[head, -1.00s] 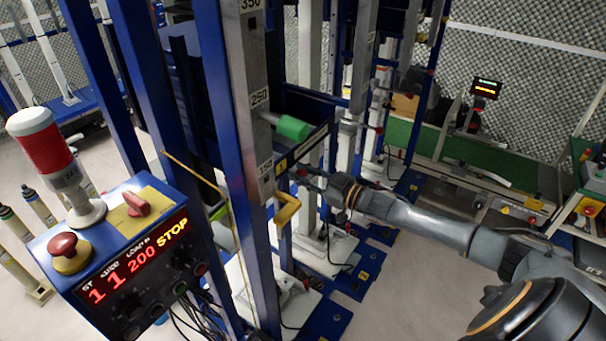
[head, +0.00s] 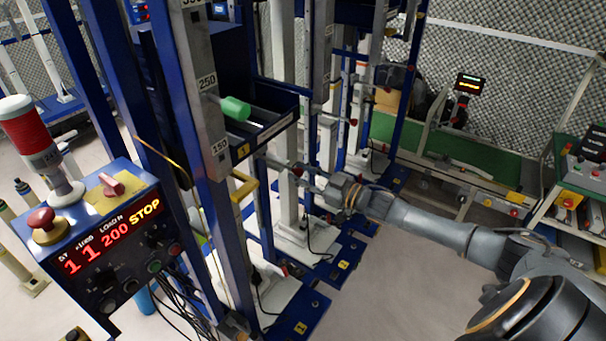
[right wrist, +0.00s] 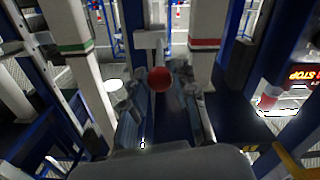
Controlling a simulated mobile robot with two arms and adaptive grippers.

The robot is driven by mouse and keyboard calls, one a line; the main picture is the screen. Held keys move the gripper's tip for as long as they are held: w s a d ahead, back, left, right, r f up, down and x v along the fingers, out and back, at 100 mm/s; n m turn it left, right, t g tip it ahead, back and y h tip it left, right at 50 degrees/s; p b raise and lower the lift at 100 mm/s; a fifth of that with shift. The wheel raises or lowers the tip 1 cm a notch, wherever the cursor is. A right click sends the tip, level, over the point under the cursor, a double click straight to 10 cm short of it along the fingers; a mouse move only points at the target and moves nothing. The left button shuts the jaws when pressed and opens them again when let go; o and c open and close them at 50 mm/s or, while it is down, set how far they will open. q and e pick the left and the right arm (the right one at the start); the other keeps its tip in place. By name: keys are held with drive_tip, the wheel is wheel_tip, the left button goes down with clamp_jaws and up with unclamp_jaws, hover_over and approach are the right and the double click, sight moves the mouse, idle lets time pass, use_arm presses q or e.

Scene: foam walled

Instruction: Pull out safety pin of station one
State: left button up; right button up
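Station one's frame stands left of centre in the head view, its grey column (head: 205,85) marked with numbers. A green cylinder (head: 236,108) on a rod sticks out of it, above a yellow handle (head: 243,188). A red ball knob (right wrist: 160,79) is between and slightly beyond the fingers of my right gripper (right wrist: 163,98) in the right wrist view. The fingers are apart, with visible space beside the knob. In the head view my right gripper (head: 306,178) is right of the yellow handle. I cannot tell for certain which part is the safety pin. My left gripper is out of view.
Further stations with red knobs (head: 352,121) stand behind. A green conveyor (head: 430,150) is at the back. The floor at front centre is clear.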

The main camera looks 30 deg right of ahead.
drive_tip(key=shift+o, duration=1.3)
drive_tip(key=shift+d, duration=0.1)
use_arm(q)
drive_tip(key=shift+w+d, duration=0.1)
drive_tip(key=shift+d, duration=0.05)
use_arm(e)
drive_tip(key=v, duration=1.2)
drive_tip(key=shift+f, duration=0.1)
